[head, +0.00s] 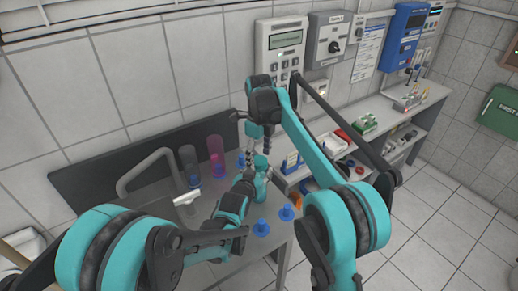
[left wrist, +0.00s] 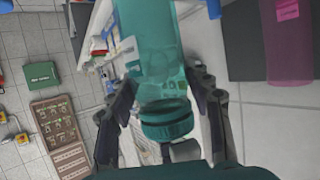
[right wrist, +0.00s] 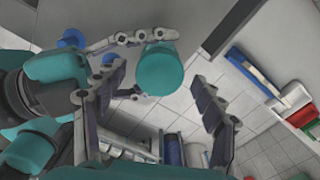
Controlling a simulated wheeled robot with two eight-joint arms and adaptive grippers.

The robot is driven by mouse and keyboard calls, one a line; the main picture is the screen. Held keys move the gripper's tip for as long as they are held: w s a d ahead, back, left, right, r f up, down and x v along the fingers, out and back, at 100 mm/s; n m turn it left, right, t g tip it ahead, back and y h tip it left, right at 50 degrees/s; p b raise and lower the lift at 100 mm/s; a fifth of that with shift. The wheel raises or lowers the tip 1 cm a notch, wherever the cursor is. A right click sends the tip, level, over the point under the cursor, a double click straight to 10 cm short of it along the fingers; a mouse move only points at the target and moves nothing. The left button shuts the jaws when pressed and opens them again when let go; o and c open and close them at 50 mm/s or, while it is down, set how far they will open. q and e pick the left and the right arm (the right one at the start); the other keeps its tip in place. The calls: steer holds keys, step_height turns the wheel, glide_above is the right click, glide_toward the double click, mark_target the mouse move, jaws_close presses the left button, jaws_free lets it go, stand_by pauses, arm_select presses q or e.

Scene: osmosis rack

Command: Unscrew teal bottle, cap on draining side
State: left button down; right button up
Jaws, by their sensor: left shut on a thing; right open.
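My right gripper (head: 258,143) is open above the bottle, pointing down. In the right wrist view, the round teal cap top (right wrist: 160,70) lies ahead between the open right fingers (right wrist: 158,88), apparently apart from them. The left fingers show beside the bottle there.
Several blue pieces (head: 261,227) are spread around the bottle. A faucet (head: 150,165) rises at left.

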steer(key=shift+f, duration=0.2)
steer(key=c, duration=1.2)
